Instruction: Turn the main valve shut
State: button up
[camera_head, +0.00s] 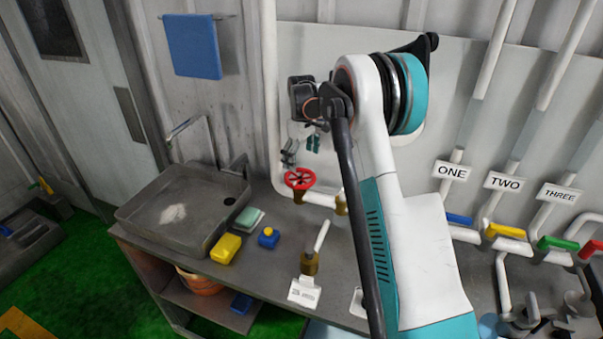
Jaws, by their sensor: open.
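A red round handwheel valve (300,179) stands on a brass fitting with white pipe, at the back of the bench by the wall. My gripper (290,152) is just above it, with its fingers pointing down and to the left. It is small and dark in this view; the fingers look apart and hold nothing. I cannot tell whether a fingertip touches the wheel. A white lever on a brass valve (310,262) stands nearer the front edge with a white label (304,292) below it. My arm hides the wall and bench to the right of the wheel.
A metal sink (150,215) fills the left of the bench (270,285). A yellow block (226,248), a sponge (249,217) and a small blue-yellow item (268,237) lie beside it. Blue (459,219), yellow (505,230) and green (558,243) handles line the right.

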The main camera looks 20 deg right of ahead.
aim_at(302, 177)
notch_tip(302, 177, down, 7)
jog(key=shift+r, duration=0.2)
jog(key=shift+s+a, duration=0.1)
jog(key=shift+s, duration=0.05)
jog(key=c, duration=1)
